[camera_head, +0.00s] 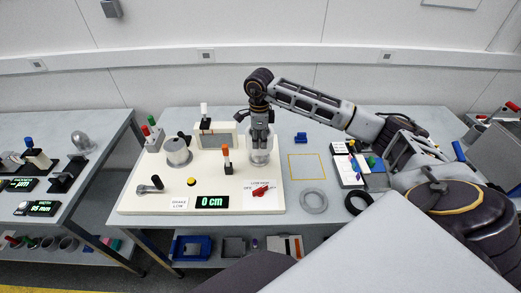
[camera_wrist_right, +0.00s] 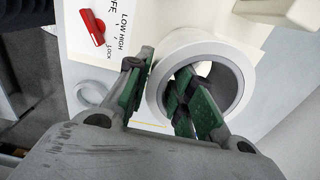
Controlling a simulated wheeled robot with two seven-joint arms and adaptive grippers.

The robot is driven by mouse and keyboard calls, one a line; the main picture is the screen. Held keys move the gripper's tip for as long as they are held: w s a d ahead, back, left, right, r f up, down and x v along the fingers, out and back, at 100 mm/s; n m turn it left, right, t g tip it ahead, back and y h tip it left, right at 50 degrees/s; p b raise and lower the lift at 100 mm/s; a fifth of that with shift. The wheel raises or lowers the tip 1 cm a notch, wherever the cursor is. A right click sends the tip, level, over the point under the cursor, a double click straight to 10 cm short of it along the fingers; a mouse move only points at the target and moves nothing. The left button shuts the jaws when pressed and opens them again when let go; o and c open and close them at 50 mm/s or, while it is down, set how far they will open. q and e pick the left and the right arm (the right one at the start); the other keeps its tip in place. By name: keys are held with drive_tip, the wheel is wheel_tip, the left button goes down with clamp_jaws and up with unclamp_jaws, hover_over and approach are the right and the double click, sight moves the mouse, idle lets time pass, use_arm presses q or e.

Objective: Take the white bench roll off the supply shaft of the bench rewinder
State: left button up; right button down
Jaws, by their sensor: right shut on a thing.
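The bench rewinder (camera_head: 150,200) has a cream base plate on the middle table. The white bench roll (camera_head: 259,157) is at its right end, under my right gripper (camera_head: 260,139). In the right wrist view the roll (camera_wrist_right: 164,84) is a thick white ring with a grey inner face. My right gripper (camera_wrist_right: 160,98) has one green-padded finger outside the ring and the other inside its core, shut on the wall. The supply shaft is hidden; I cannot tell whether the roll is still seated on it. My left gripper is not in view.
A second spool (camera_head: 178,152) stands at the rewinder's left. A red switch (camera_head: 261,191) and a "0 cm" display (camera_head: 212,202) are at its front. A yellow-outlined square (camera_head: 306,167) on the table is empty. A grey ring (camera_head: 313,201) and black ring (camera_head: 358,202) lie in front.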

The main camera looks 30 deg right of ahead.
drive_tip(key=shift+r, duration=0.55)
drive_tip(key=shift+s+f, duration=0.1)
idle(0.8)
